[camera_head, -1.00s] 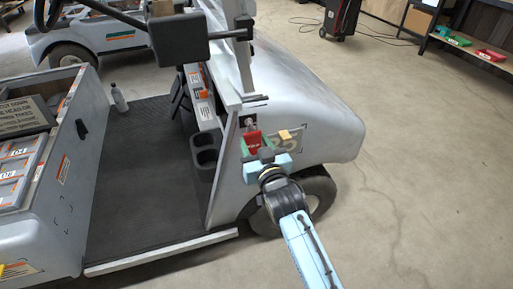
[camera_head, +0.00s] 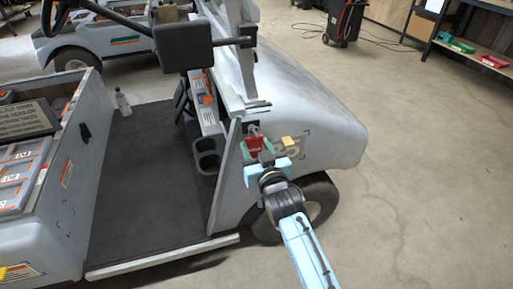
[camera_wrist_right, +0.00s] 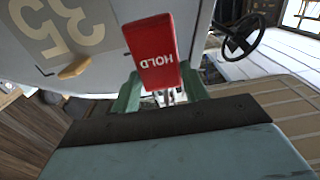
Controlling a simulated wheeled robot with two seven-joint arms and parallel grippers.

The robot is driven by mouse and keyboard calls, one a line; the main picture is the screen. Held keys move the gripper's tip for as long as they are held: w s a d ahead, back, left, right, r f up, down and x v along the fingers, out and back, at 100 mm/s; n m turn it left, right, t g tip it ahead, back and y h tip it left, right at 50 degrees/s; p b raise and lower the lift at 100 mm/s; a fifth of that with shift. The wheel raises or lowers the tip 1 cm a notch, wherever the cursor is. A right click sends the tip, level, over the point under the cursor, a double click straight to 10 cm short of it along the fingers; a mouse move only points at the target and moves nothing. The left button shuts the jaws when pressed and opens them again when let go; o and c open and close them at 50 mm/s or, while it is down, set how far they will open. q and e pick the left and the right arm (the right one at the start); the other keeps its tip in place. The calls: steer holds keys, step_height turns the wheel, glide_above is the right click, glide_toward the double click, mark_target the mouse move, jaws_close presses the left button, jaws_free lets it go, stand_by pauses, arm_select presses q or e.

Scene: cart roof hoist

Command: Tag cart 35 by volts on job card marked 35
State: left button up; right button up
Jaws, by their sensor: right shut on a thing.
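The grey cart marked 35 (camera_head: 322,115) stands in the middle of the head view. Its painted number (camera_head: 290,148) is partly covered by a small tan block and my gripper; it shows upside down in the right wrist view (camera_wrist_right: 58,28). My right gripper (camera_head: 257,154), with green fingers, is shut on a red tag (camera_head: 253,146) at the cart's front side panel. The tag reads HOLD in the right wrist view (camera_wrist_right: 155,55). A small fitting (camera_head: 253,128) is just above the tag; I cannot tell whether they touch. No job card is legible. My left gripper is out of view.
A shelf at the upper right holds a green bin (camera_head: 462,46) and a red bin (camera_head: 494,62). A dark wheeled case (camera_head: 344,24) stands behind the cart. The floor at right is clear.

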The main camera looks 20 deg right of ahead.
steer(key=o, duration=1.2)
steer(key=shift+c, duration=0.2)
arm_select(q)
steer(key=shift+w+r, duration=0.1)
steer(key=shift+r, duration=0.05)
arm_select(e)
steer(key=shift+s, duration=0.2)
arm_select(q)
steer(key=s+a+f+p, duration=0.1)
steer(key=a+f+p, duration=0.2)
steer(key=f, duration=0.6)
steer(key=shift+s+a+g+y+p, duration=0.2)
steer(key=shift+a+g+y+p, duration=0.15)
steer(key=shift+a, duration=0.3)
arm_select(e)
steer(key=s, duration=1.3)
steer(key=shift+d, duration=0.25)
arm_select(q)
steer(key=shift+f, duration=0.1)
